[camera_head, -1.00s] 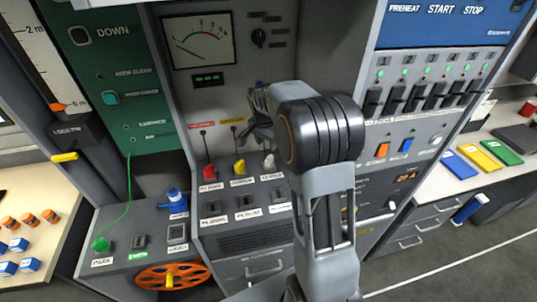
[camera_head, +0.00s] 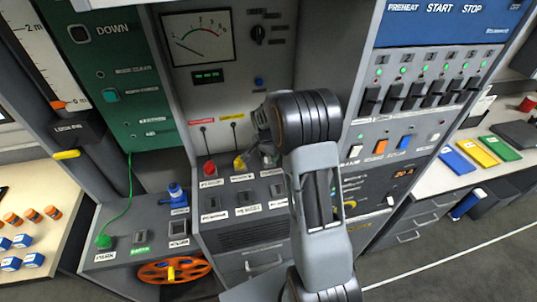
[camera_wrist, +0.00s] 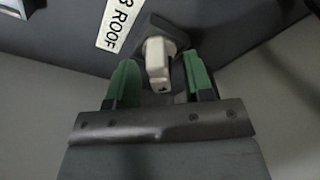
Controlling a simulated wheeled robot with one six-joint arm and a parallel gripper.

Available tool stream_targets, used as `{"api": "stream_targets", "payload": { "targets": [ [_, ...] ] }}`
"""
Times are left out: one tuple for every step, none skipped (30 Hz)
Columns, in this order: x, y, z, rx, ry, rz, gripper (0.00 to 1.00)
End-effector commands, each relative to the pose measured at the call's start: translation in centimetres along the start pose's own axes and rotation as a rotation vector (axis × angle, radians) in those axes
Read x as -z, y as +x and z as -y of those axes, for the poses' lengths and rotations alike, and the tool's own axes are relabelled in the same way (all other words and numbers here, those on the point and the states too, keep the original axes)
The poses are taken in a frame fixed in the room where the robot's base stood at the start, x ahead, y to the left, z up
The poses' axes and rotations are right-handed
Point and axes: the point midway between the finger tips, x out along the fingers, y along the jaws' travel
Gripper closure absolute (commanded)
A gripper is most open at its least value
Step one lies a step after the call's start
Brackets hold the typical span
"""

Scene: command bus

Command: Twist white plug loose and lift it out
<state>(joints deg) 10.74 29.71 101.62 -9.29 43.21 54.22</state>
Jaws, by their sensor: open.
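The white plug (camera_wrist: 158,62) sits in its socket on the dark sloped panel, beside a label ending in "ROOF". In the wrist view it stands between the green fingers of my gripper (camera_wrist: 160,78), which is open with one finger on each side. I cannot tell whether either finger touches it. In the head view my gripper (camera_head: 256,150) is down at the row of plugs, and my gripper and arm largely hide the white plug.
A yellow plug (camera_head: 240,162) and a red plug (camera_head: 210,169) stand in the same row to the left, the yellow one close to my gripper. Empty labelled sockets lie in front.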

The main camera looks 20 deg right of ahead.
Motion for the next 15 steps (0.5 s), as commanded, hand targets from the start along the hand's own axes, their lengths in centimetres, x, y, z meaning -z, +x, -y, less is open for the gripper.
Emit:
{"api": "stream_targets", "payload": {
  "targets": [
    [0.00, 0.00, 0.00, 0.000, 0.000, 0.000, 0.53],
    [0.00, 0.00, 0.00, 0.000, 0.000, 0.000, 0.54],
    [-0.01, -0.01, 0.00, 0.000, 0.000, 0.000, 0.58],
    [-0.01, -0.01, 0.00, 0.000, 0.000, 0.000, 0.61],
    [-0.01, -0.01, 0.00, 0.000, 0.000, 0.000, 0.64],
    [-0.01, -0.02, 0.00, 0.000, 0.000, 0.000, 0.68],
    [-0.01, -0.02, 0.00, 0.000, 0.000, 0.000, 0.70],
    [-0.01, -0.02, 0.00, 0.000, 0.000, 0.000, 0.73],
    [-0.01, -0.02, 0.01, 0.000, 0.000, 0.000, 0.77],
    [-0.01, -0.02, 0.01, 0.000, 0.000, 0.000, 0.80],
    [-0.01, -0.03, 0.01, 0.000, 0.000, 0.000, 0.83],
    [-0.01, -0.03, 0.01, 0.000, 0.000, 0.000, 0.87],
    [-0.01, -0.03, 0.01, 0.000, 0.000, 0.000, 0.90],
    [-0.01, -0.03, 0.01, 0.000, -0.001, 0.000, 0.92],
    [-0.01, -0.03, 0.01, 0.000, -0.001, 0.000, 0.96]
  ]
}}
